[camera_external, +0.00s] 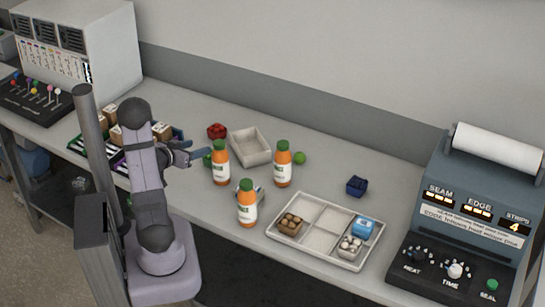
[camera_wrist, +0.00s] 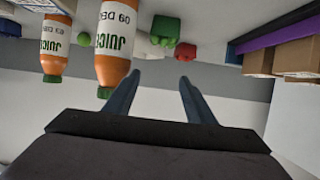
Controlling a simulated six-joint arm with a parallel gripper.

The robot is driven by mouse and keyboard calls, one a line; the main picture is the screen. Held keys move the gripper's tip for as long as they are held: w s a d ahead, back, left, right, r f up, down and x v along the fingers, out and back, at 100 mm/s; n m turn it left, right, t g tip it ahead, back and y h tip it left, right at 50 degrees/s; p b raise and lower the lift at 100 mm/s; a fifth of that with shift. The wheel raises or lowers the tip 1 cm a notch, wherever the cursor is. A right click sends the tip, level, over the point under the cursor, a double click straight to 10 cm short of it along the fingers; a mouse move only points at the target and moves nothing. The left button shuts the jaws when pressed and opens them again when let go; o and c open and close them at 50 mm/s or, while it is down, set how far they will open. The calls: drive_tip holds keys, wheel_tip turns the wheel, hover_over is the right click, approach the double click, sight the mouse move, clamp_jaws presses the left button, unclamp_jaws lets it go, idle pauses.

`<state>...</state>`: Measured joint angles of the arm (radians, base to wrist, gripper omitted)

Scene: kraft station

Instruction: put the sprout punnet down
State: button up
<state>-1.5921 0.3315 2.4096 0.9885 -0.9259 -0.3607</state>
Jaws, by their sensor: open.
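A green punnet, which looks like the sprout punnet (camera_wrist: 165,27), stands on the table in the wrist view, beyond my fingertips. In the external view the same green punnet (camera_external: 207,160) is partly hidden behind a juice bottle (camera_external: 221,165). My gripper (camera_external: 200,154) is open and points to the right, close to the green punnet in the picture. In the wrist view my gripper (camera_wrist: 159,78) shows two spread fingers with nothing between them. I cannot tell the exact gap to the punnet.
Two more juice bottles (camera_external: 283,166) (camera_external: 247,205) stand nearby. A red punnet (camera_external: 217,131), an empty tray (camera_external: 264,159), a lime (camera_external: 299,158) and a dark blue punnet (camera_external: 356,186) are around. A divided tray (camera_external: 281,246) holds a few packs and has bare compartments.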

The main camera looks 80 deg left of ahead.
approach(208, 160)
drive_tip(key=x, duration=0.3)
drive_tip(key=shift+a+f, duration=0.1)
drive_tip(key=shift+f, duration=0.1)
drive_tip(key=shift+p+x, duration=1.2)
drive_tip(key=shift+x, duration=2.5)
drive_tip(key=c, duration=0.8)
drive_tip(key=shift+r, duration=0.1)
drive_tip(key=shift+r, duration=0.1)
wheel_tip(208, 160, up, 18)
